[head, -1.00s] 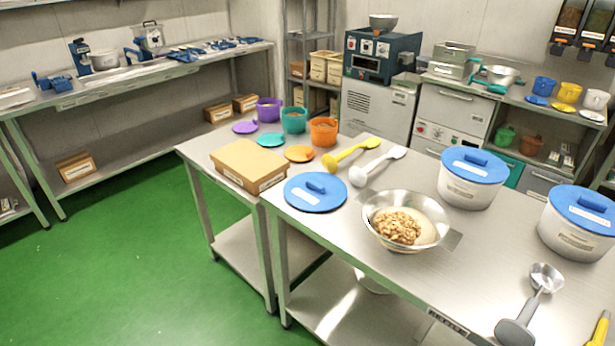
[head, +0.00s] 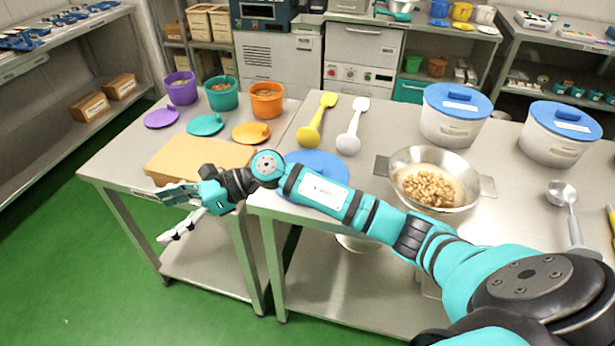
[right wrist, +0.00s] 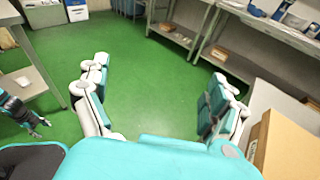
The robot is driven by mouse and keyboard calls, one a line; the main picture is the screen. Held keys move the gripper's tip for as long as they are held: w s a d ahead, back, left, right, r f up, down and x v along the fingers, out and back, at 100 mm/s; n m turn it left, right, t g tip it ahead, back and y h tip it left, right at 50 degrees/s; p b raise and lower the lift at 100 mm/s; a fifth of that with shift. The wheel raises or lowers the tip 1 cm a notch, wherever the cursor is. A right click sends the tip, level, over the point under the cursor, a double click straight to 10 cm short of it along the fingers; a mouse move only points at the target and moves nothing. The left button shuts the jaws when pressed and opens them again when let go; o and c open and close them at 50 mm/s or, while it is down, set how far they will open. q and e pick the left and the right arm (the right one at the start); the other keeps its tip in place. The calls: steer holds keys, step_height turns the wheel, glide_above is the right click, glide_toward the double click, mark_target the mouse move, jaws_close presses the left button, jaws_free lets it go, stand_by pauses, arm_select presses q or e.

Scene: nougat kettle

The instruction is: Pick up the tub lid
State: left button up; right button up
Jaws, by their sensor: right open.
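The loose blue tub lid (head: 322,164) lies flat on the steel table, left of the metal bowl. My right arm crosses in front of it and hides its front part and handle. My right gripper (head: 166,214) is open and empty, left of the lid, beyond the table's left front edge and over the floor. In the right wrist view the fingers of my right gripper (right wrist: 158,78) are spread with only green floor between them; the lid is not in that view. My left gripper (right wrist: 28,116) shows small at the left there; its jaws are unclear.
A cardboard box (head: 196,156) stands left of the lid, close by my right gripper. A bowl of nuts (head: 440,160) and two lidded white tubs (head: 452,122) stand to the right. Yellow (head: 316,122) and white (head: 352,128) spoons lie behind the lid. Three small coloured lids lie further left.

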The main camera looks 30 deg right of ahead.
steer(key=d+n+g+h, duration=0.2)
steer(key=d+n+h, duration=0.2)
steer(key=n, duration=0.2)
steer(key=n+t+h, duration=0.2)
steer(key=n+h, duration=0.4)
steer(key=h, duration=0.8)
glide_toward(309, 165)
steer(key=f, duration=0.1)
steer(key=w+f+p, duration=0.1)
steer(key=f, duration=0.1)
steer(key=shift+w+d+f+g, duration=0.15)
steer(key=shift+d+f+g, duration=0.05)
steer(key=shift+g, duration=0.1)
steer(key=x, duration=0.1)
steer(key=p+x, duration=0.1)
steer(key=x, duration=0.1)
steer(key=p+x, duration=0.1)
steer(key=x, duration=0.1)
steer(key=shift+s+d, duration=0.2)
steer(key=shift+s, duration=0.15)
steer(key=shift+w+f, duration=0.1)
arm_select(q)
steer(key=r, duration=0.2)
steer(key=shift+s+r, duration=0.2)
steer(key=shift+r, duration=0.2)
arm_select(e)
steer(key=c, duration=1.3)
